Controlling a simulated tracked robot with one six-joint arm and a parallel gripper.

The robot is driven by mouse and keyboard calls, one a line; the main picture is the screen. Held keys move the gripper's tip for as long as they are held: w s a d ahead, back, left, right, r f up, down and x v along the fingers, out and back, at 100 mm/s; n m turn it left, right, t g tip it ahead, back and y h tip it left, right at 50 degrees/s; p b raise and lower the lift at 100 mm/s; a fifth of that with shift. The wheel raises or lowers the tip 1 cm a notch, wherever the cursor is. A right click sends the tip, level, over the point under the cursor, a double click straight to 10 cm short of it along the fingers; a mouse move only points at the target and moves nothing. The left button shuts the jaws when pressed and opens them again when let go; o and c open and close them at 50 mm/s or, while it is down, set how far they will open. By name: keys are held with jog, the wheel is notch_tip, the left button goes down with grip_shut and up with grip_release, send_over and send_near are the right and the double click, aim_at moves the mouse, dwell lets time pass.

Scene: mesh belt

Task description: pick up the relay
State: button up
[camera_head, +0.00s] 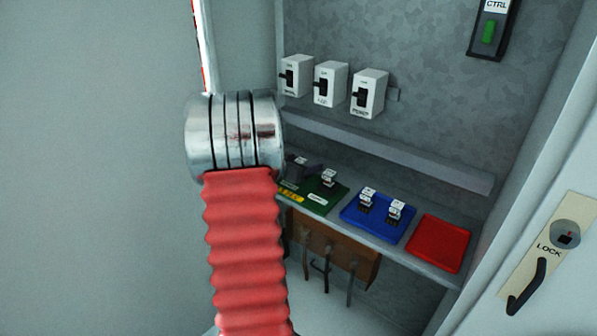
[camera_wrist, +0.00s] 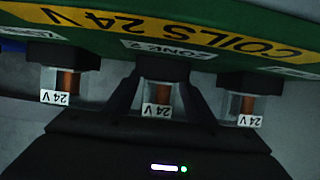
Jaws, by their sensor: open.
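Three relays with clear housings, copper-coloured coils, dark bases and "24 V" labels show upside down in the wrist view: a left one (camera_wrist: 70,82), a middle one (camera_wrist: 157,95) and a right one (camera_wrist: 241,101). They stand on the green mat (camera_wrist: 130,22), which has a yellow "COILS 24 V" strip. My gripper (camera_wrist: 160,88) is open, with one dark finger on each side of the middle relay. I cannot tell whether the fingers touch it. In the head view my gripper (camera_head: 304,170) is a dark shape over the green mat (camera_head: 322,202), partly behind my arm, and one relay (camera_head: 328,178) shows beside it.
A blue mat (camera_head: 377,229) with two relays and an empty red mat (camera_head: 438,243) lie to the right on the same shelf. White breakers (camera_head: 330,84) hang on the wall above a grey rail (camera_head: 400,156). Hooks (camera_head: 328,258) hang below. The cabinet door (camera_head: 540,215) is at right.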

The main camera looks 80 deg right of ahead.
jog(key=shift+c, duration=0.6)
jog(key=c, duration=1)
jog(key=shift+r, duration=0.1)
jog(key=shift+c, duration=0.2)
